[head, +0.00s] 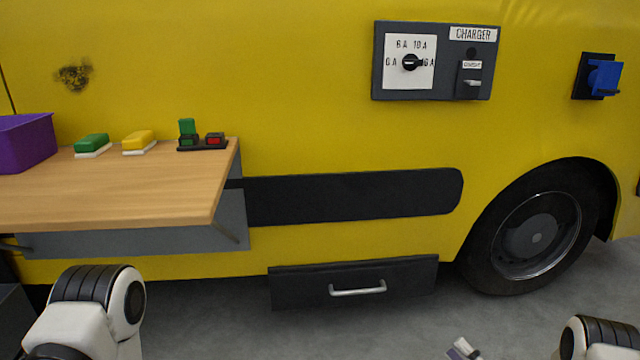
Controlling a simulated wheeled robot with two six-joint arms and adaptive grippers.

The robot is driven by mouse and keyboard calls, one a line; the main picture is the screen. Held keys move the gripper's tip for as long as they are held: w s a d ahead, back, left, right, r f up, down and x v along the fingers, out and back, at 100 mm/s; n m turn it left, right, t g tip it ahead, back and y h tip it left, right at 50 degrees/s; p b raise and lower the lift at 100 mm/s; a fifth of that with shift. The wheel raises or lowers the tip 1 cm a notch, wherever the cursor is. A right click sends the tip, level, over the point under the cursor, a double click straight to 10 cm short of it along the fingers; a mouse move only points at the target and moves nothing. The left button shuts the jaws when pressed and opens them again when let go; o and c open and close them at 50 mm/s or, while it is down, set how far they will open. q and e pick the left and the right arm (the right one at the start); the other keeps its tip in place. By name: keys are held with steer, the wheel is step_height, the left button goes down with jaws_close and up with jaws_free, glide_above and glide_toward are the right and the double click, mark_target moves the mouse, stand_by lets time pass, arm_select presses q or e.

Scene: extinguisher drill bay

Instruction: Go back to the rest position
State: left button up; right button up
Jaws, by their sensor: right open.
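My right gripper (463,349) shows only as a small grey and white part at the bottom edge, right of centre. It is open, and most of it is cut off by the frame. It is in front of the grey floor and apart from the yellow vehicle. A white and black part of my right arm shows at the bottom right corner. A white and black link of my left arm shows at the lower left, in front of the wooden table (110,195). My left gripper is out of view.
The table holds a purple bin (27,143), a green brush-like block (92,145), a yellow one (139,142) and a small button box (203,142). The yellow vehicle (300,130) carries a charger panel (432,60), a blue socket (604,77), a drawer (352,281) and a wheel (537,238).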

steer(key=a+r+m+g+h+p, duration=0.1)
steer(key=a+r+m+p, duration=0.1)
steer(key=a+r+p, duration=0.45)
steer(key=a+r+m+g+h+p, duration=0.1)
steer(key=a+r+m+h+p, duration=0.15)
steer(key=r+p, duration=0.55)
steer(key=s+a+r+m+g+h+p, duration=0.2)
steer(key=s+a+r+m+g+p, duration=0.2)
steer(key=s+r+m+p, duration=0.3)
arm_select(q)
step_height(320, 180, up, 31)
steer(key=p, duration=0.5)
steer(key=shift+s+f, duration=0.15)
arm_select(e)
steer(key=s+d+f+m+g+h, duration=0.1)
steer(key=s+m+g, duration=0.4)
steer(key=s, duration=0.9)
steer(key=s+d+f+m+g+h, duration=0.1)
steer(key=s+m+g+h, duration=0.3)
steer(key=s, duration=0.9)
steer(key=d+m+g, duration=0.1)
steer(key=m+g, duration=0.1)
steer(key=m, duration=0.2)
steer(key=shift+s+d+g, duration=0.3)
steer(key=shift+s, duration=0.1)
